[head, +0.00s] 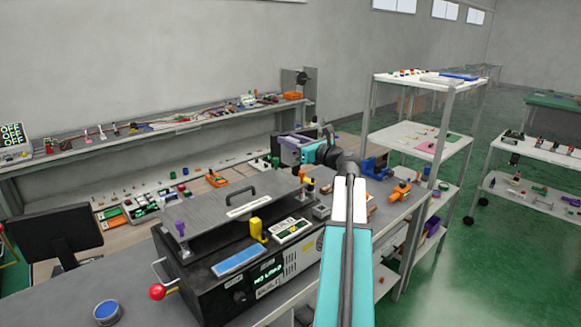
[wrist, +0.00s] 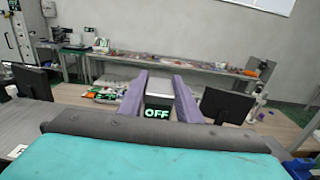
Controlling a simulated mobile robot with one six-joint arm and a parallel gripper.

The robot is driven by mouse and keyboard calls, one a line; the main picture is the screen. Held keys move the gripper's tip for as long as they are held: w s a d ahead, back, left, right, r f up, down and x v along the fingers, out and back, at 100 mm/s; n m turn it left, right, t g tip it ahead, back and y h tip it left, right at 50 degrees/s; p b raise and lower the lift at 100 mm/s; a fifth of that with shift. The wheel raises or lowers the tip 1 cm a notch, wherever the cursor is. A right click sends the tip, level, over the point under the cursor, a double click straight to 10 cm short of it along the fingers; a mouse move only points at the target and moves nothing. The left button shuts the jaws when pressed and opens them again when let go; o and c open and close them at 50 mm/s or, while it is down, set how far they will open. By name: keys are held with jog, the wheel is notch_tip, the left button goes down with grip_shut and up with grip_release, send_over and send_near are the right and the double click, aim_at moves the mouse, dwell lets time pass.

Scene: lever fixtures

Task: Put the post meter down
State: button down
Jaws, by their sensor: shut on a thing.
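The post meter (wrist: 157,114) is a small dark box with a lit "OFF" display, seen in the wrist view between the two purple fingers of my gripper (wrist: 158,92). My gripper is shut on it. In the head view my gripper (head: 292,141) is raised above the bench, behind the grey plate with the black handle. The meter is mostly hidden there by the fingers and wrist, and its underside cannot be seen.
A black machine (head: 225,278) with a grey top plate (head: 225,208) and a red-knobbed lever (head: 157,292) stands on the bench. Monitors (head: 58,237) stand at left. A white shelf rack (head: 424,135) stands at right. Small parts crowd the bench behind the machine.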

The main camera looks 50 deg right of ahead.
aim_at(296, 165)
jog(key=shift+f+p, duration=0.4)
jog(key=shift+f, duration=1.8)
jog(key=shift+f+p, duration=0.45)
jog(key=shift+f, duration=1.4)
jog(key=shift+f, duration=0.15)
jog(key=c, duration=1.3)
grip_release()
jog(key=s+b, duration=0.1)
jog(key=s, duration=0.3)
jog(key=s+b, duration=0.1)
jog(key=s, duration=0.3)
jog(key=s+a+b, duration=0.1)
jog(key=s, duration=0.3)
